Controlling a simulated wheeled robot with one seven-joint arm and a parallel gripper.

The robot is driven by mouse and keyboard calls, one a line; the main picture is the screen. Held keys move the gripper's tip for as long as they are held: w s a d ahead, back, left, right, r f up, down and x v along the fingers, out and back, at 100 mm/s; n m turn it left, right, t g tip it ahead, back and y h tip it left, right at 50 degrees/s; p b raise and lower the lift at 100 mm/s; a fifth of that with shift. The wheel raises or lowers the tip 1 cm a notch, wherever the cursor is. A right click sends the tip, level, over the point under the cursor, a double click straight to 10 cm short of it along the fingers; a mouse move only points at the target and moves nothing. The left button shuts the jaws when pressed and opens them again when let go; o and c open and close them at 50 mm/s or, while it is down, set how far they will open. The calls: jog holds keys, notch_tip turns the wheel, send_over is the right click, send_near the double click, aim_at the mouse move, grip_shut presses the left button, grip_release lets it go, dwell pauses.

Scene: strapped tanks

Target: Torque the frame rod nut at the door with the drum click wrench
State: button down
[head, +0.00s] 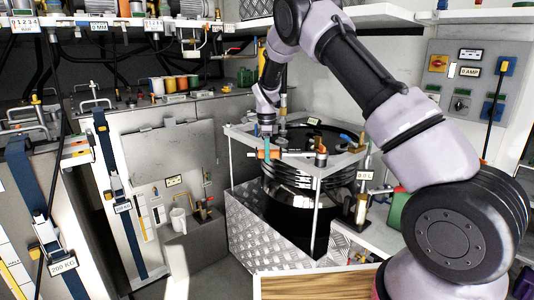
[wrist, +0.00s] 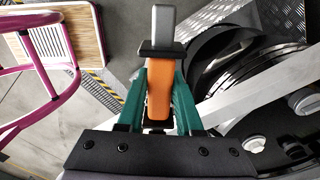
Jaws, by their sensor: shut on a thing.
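My gripper (wrist: 160,68) has teal fingers, shut on an orange handle (wrist: 157,92) with a black collar and a grey end, which I take for the drum click wrench. In the head view my gripper (head: 267,143) is at the near top left of a metal frame around a dark, ribbed drum (head: 290,183). The orange handle (head: 275,154) shows there, lying roughly level at the frame's top.
A tread-plate box wall (head: 262,228) surrounds the drum's base. Valves and a gauge post (head: 362,195) stand to its right. A wooden-topped stand (head: 318,285) is in the foreground. Strapped tanks (head: 45,215) line the left. In the wrist view, a pink tube rail (wrist: 60,85) stands at left.

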jog(key=shift+s+n, duration=0.5)
jog(key=shift+s, duration=0.4)
jog(key=shift+s, duration=0.1)
jog(key=shift+s+d+n, duration=0.2)
jog(key=shift+s+n, duration=0.8)
jog(key=shift+s, duration=0.7)
jog(key=s+n, duration=0.1)
jog(key=s+d+n, duration=0.1)
jog(key=s, duration=0.1)
jog(key=shift+s, duration=0.15)
jog(key=shift+s, duration=0.1)
